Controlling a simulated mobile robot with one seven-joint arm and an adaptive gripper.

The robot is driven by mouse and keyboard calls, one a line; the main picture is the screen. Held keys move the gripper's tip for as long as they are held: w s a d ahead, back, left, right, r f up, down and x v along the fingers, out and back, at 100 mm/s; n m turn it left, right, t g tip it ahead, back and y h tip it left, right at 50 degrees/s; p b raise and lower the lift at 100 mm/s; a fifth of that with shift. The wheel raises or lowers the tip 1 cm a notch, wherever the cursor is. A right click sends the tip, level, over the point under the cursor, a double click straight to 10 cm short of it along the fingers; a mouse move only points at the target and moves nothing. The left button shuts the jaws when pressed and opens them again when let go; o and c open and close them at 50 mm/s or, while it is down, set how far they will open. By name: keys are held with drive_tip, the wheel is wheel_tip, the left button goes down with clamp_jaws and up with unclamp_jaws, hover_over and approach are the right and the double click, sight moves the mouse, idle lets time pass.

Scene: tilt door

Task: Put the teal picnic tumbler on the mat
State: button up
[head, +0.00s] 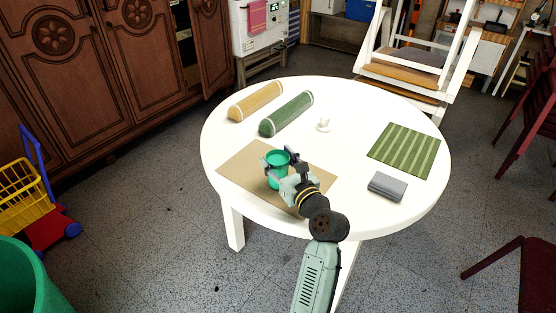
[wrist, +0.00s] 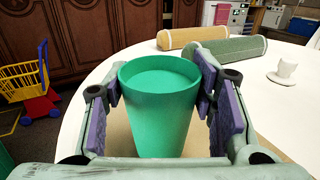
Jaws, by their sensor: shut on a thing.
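The teal picnic tumbler (head: 272,183) stands upright at the brown board or sheet (head: 240,170) on the near left of the round white table. It also fills the middle of the wrist view (wrist: 158,110). My gripper (head: 278,170) is shut on the tumbler, with a finger on each side of it in the wrist view (wrist: 160,100). I cannot tell whether the tumbler's base touches the brown sheet. The green striped mat (head: 404,150) lies flat and bare at the table's right side, apart from my gripper.
A tan roll (head: 256,101) and a green roll (head: 287,114) lie at the back left of the table (head: 345,105). A small white cup on a saucer (head: 323,124) stands mid-table. A grey block-like item (head: 388,187) lies just in front of the mat.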

drive_tip(key=shift+f, duration=0.1)
drive_tip(key=o, duration=1.2)
drive_tip(key=shift+c, duration=0.2)
drive_tip(key=b+v, duration=0.2)
drive_tip(key=v, duration=1)
